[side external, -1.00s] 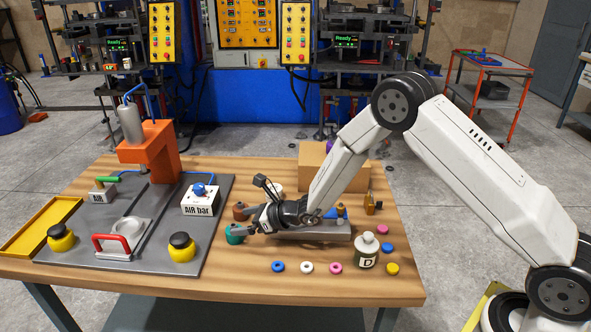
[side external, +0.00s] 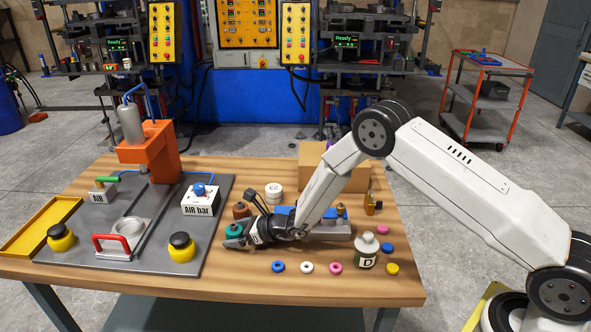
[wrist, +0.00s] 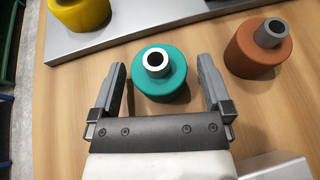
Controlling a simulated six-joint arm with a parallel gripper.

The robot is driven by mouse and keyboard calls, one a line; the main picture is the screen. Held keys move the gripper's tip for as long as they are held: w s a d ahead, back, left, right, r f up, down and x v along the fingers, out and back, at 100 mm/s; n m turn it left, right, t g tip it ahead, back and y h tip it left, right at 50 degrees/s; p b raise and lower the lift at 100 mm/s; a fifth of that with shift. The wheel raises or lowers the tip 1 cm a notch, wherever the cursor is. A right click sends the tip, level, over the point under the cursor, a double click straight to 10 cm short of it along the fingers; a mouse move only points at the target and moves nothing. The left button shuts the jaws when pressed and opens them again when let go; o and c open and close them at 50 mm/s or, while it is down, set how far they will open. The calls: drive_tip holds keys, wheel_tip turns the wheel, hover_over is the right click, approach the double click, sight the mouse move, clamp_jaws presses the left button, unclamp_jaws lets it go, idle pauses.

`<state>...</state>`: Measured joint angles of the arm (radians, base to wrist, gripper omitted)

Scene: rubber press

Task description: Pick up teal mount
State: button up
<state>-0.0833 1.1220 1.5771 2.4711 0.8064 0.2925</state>
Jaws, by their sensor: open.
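The teal mount (wrist: 160,77) is a short teal cylinder with a pale metal ring and dark bore on top. It stands upright on the wooden table. In the wrist view it sits between the fingertips of my gripper (wrist: 161,80), which is open, with a gap on each side. In the side external view the teal mount (side external: 233,231) is partly hidden by my gripper (side external: 236,238), which is low over the table beside the press plate.
A brown mount (wrist: 258,49) stands close by on the right in the wrist view. Several coloured rings and a bottle marked D (side external: 366,251) sit on the table (side external: 300,290).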

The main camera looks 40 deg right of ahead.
idle(0.4)
clamp_jaws()
drive_tip(key=shift+r, duration=0.15)
drive_tip(key=shift+r, duration=0.8)
drive_tip(key=s+d+r, duration=0.2)
drive_tip(key=s+r, duration=0.9)
drive_tip(key=s, duration=0.2)
drive_tip(key=shift+s+d, duration=0.25)
drive_tip(key=shift+s, duration=0.15)
